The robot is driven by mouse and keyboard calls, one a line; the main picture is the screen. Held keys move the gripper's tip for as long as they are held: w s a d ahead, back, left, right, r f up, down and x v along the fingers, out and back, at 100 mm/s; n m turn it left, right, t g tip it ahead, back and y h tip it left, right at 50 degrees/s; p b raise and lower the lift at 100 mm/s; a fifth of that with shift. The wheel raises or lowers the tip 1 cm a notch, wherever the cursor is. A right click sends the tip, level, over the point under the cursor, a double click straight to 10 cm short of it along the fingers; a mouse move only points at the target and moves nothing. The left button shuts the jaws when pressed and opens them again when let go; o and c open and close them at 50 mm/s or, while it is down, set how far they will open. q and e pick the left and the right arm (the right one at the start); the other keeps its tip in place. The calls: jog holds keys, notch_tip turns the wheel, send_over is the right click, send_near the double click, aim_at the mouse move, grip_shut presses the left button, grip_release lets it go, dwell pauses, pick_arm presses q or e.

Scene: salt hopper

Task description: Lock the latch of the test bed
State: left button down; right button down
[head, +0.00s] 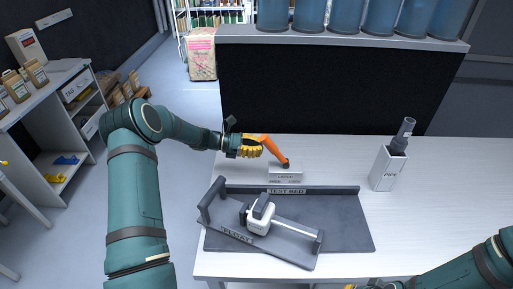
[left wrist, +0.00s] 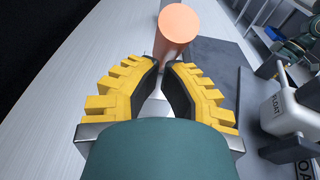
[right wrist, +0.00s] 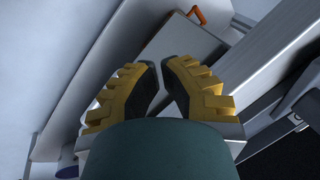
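The latch's orange handle (head: 273,149) leans to the upper left from a dark pivot on a white block (head: 285,174) marked LATCH, at the back of the grey test bed (head: 345,222). My left gripper (head: 257,149) is just left of the handle's upper end. In the left wrist view its yellow-and-black fingers (left wrist: 164,66) are apart, and the handle's round end (left wrist: 180,22) shows beyond the tips; I cannot tell whether they touch.
A grey FLOAT tray (head: 235,236) with a white float (head: 260,216) lies tilted across the test bed's left part. A white PIPE holder (head: 385,170) with a grey pipe (head: 404,132) stands to the right. Blue containers (head: 345,14) line a shelf behind. The table's right side is clear.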

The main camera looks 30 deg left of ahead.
pick_arm(q)
jog(key=shift+r, duration=0.1)
jog(key=shift+w+d+r+y+p, duration=0.1)
jog(key=shift+d+r+y+p, duration=0.25)
jog(key=shift+p, duration=0.25)
